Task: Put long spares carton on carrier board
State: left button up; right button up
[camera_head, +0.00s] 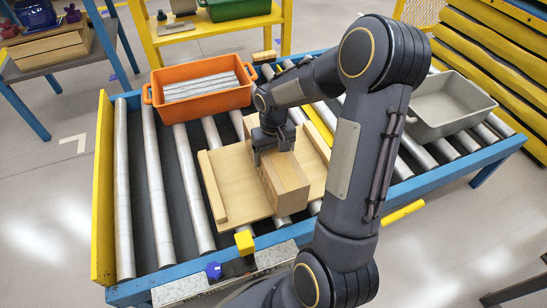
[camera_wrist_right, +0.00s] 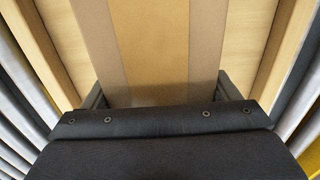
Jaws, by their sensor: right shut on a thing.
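The long spares carton (camera_head: 283,184) is a brown cardboard box with a tape strip along its top. It is over the middle of the carrier board (camera_head: 238,184), a light wooden board with raised side rails lying on the rollers. My right gripper (camera_head: 275,150) is shut on the carton from above, near its far end. In the right wrist view the carton (camera_wrist_right: 148,50) runs between the fingers, with the board (camera_wrist_right: 245,45) on both sides. I cannot tell whether the carton's underside touches the board. My left gripper is not in view.
The roller conveyor (camera_head: 160,180) has a blue frame and a yellow end plate (camera_head: 104,190). An orange crate (camera_head: 200,90) with pale contents stands behind the board. An empty grey tray (camera_head: 450,105) stands to the right. A yellow block (camera_head: 244,242) and a blue knob (camera_head: 213,270) are at the front edge.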

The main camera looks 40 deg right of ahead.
jog(key=shift+f, duration=0.2)
jog(key=shift+f, duration=0.15)
jog(key=o, duration=1.4)
jog(key=shift+o, duration=0.2)
notch_tip(320, 180, up, 12)
jog(key=p, duration=0.5)
jog(key=shift+r, duration=0.2)
